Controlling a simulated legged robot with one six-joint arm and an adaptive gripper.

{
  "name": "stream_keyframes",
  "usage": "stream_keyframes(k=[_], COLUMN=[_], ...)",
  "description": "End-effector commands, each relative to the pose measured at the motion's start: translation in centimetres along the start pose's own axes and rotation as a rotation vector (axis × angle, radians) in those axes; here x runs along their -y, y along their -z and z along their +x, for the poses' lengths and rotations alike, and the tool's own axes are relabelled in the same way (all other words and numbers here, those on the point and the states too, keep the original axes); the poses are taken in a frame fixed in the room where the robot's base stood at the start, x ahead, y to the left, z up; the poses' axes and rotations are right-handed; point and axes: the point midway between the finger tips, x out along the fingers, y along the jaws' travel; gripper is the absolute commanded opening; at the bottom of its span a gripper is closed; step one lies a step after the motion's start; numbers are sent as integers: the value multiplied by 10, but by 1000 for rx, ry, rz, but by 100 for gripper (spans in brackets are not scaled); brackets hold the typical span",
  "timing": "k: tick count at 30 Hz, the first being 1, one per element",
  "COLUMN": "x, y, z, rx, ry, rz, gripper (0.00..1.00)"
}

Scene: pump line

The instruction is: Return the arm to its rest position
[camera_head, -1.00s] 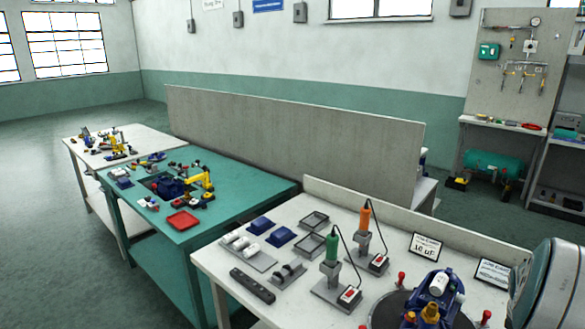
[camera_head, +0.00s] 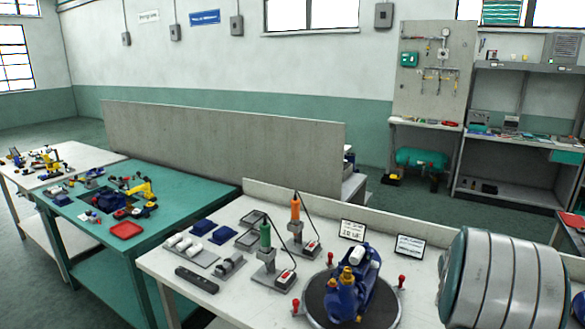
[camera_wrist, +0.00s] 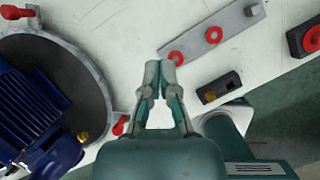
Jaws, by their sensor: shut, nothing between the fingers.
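My gripper (camera_wrist: 164,78) shows in the wrist view with its two fingertips together and nothing between them. It is above the white bench (camera_wrist: 150,32), apart from the things on it. A blue pump (camera_wrist: 28,112) on a dark round turntable (camera_wrist: 88,75) lies to its left in that view. In the head view the pump (camera_head: 345,295) stands on the same turntable (camera_head: 388,312) at the front of the white bench. My gripper is not seen in the head view.
In the wrist view a grey plate with red rings (camera_wrist: 207,38) lies ahead of my gripper, and a dark block (camera_wrist: 219,88) to its right. In the head view, green (camera_head: 265,238) and orange (camera_head: 295,210) tools stand on the bench. A grey partition (camera_head: 220,145) rises behind.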

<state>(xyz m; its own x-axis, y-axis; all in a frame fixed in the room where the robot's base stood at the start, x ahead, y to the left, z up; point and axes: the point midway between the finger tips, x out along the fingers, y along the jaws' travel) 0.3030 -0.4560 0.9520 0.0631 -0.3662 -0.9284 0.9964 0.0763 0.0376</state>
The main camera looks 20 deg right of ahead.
Motion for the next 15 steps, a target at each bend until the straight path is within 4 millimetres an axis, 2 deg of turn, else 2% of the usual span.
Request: stream_keyframes(k=[8, 11, 15], x=[-28, -40, -57], y=[26, 40, 69], z=[-42, -61, -96], rx=[1, -4, -20], ry=[-43, -65, -104], rz=[145, 220, 353], gripper=[0, 0, 0])
